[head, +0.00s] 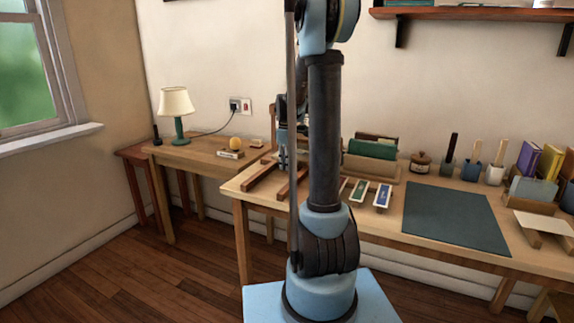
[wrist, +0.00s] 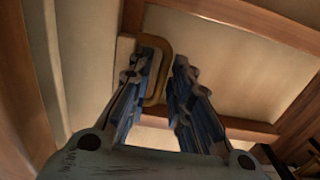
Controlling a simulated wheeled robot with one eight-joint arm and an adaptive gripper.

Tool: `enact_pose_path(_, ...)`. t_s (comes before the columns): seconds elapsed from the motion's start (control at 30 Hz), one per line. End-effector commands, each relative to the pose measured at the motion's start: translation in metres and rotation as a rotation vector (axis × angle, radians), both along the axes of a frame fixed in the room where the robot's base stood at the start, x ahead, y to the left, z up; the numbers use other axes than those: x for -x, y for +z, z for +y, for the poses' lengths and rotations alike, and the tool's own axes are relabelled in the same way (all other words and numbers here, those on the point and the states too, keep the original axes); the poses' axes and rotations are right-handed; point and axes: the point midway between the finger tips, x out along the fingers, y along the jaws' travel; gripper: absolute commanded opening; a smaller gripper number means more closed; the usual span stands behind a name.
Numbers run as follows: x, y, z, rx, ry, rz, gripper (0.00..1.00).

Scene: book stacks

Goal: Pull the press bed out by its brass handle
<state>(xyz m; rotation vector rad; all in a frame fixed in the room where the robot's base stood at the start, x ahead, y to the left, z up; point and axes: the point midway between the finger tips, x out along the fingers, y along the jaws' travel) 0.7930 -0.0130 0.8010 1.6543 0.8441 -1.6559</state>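In the wrist view, the brass handle (wrist: 164,72) is a rounded loop at the fingertips. My gripper (wrist: 166,68) is open, with one side of the loop between its fingers. The left finger overlaps the loop, and a narrow gap shows beside the right finger. I cannot tell whether either finger touches the handle. A pale panel in brown wooden framing (wrist: 240,62) lies behind; I cannot tell which part is the press bed. In the head view, my gripper (head: 283,158) is low over the wooden rails (head: 261,174) at the table's left end. My arm partly hides this area, including the handle.
Floor is clear at front left.

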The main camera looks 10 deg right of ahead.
Motion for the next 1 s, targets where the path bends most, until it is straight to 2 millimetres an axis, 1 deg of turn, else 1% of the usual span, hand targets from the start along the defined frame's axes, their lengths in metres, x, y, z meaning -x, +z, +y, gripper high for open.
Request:
enact_pose_path(0.03,0.0,0.0,0.0,0.001,0.0,-0.001,0.22)
enact_pose_path(0.07,0.0,0.0,0.0,0.001,0.0,-0.001,0.17)
enact_pose_path(0.1,0.0,0.0,0.0,0.001,0.0,-0.001,0.08)
enact_pose_path(0.13,0.0,0.0,0.0,0.001,0.0,-0.001,0.01)
enact_pose_path(0.17,0.0,0.0,0.0,0.001,0.0,-0.001,0.0)
enact_pose_path(0.47,0.001,0.001,0.001,0.001,-0.001,-0.001,0.0)
enact_pose_path(1.0,0.028,0.001,0.021,-0.001,0.0,-0.001,0.0)
